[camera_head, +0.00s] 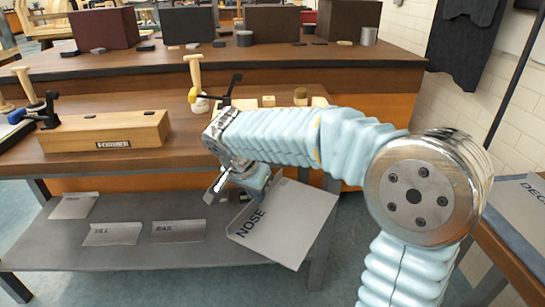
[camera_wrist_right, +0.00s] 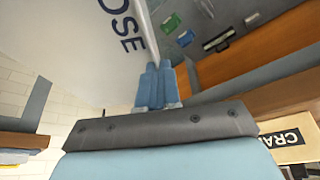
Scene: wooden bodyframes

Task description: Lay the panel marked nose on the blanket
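The panel marked NOSE (camera_head: 285,222) is a pale grey sheet with a bent edge, tilted in front of the bench's lower shelf. My right gripper (camera_head: 256,184) is at its upper left edge; my forearm and wrist hide part of the grip. In the right wrist view the blue fingers of my right gripper (camera_wrist_right: 158,75) are together at the edge of the NOSE panel (camera_wrist_right: 80,45), shut on it. I cannot pick out a blanket with certainty. My left gripper is not in view.
The lower shelf (camera_head: 130,253) holds several smaller marked sheets (camera_head: 178,231). A wooden block (camera_head: 105,131), clamps and wooden pegs stand on the bench top. Dark boxes (camera_head: 104,28) stand on the back bench.

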